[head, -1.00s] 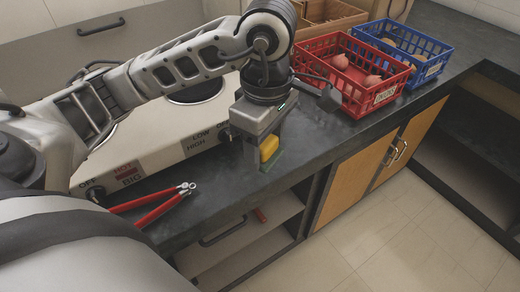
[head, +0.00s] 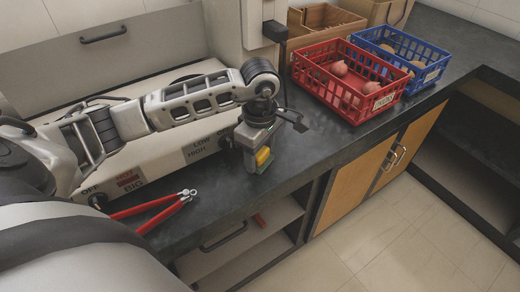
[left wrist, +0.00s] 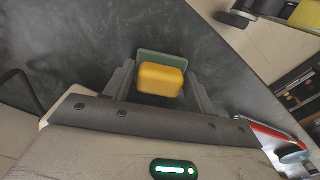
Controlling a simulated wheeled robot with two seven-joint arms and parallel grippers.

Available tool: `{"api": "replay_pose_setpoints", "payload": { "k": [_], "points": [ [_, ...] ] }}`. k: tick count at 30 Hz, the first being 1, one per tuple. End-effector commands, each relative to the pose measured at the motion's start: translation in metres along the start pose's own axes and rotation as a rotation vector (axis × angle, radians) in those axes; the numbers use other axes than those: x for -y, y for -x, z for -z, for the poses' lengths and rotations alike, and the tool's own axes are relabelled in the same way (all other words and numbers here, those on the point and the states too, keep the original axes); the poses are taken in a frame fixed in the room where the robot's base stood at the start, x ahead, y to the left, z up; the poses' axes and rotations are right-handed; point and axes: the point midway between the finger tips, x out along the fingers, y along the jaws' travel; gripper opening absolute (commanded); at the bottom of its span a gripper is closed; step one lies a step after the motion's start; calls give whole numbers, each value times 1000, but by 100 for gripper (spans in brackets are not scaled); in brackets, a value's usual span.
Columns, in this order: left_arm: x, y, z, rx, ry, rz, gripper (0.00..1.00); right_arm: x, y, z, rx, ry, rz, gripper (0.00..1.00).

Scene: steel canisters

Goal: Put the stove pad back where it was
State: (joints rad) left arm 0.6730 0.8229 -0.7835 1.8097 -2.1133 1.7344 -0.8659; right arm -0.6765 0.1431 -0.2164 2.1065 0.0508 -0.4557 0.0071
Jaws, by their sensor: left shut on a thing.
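The stove pad, a small yellow block with a green layer, sits between the fingers of my left gripper (head: 257,163). Its yellow side (head: 262,155) faces out in the head view. The left wrist view shows the pad (left wrist: 160,80) between both fingers, green edge beyond the yellow. My left gripper is shut on it, pointing down at the counter's front edge, just right of the stove (head: 150,165). I cannot tell whether the pad touches the counter. My arm hides part of the stove top. My right gripper is not in view.
Red-handled pliers (head: 158,212) lie on the dark counter (head: 300,140) before the stove. A red basket (head: 328,96) and a blue basket (head: 434,83) with round items stand to the right. A wooden box (head: 325,25) is behind. Counter between gripper and red basket is clear.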

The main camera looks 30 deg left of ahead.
Motion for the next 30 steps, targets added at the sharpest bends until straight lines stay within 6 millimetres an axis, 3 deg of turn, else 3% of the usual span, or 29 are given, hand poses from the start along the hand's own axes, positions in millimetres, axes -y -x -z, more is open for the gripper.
{"api": "replay_pose_setpoints", "payload": {
  "k": [9,10,12,24,30],
  "points": [
    [0,-4,0,0,0,-2,37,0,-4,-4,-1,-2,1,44],
    [0,-3,0,0,0,-2,61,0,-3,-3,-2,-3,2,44],
    [0,-2,0,0,0,-2,77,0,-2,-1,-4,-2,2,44],
    [-1,6,0,0,0,-4,77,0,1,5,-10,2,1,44],
    [-2,44,0,0,0,-9,77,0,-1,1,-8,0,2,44]
  ]
}}
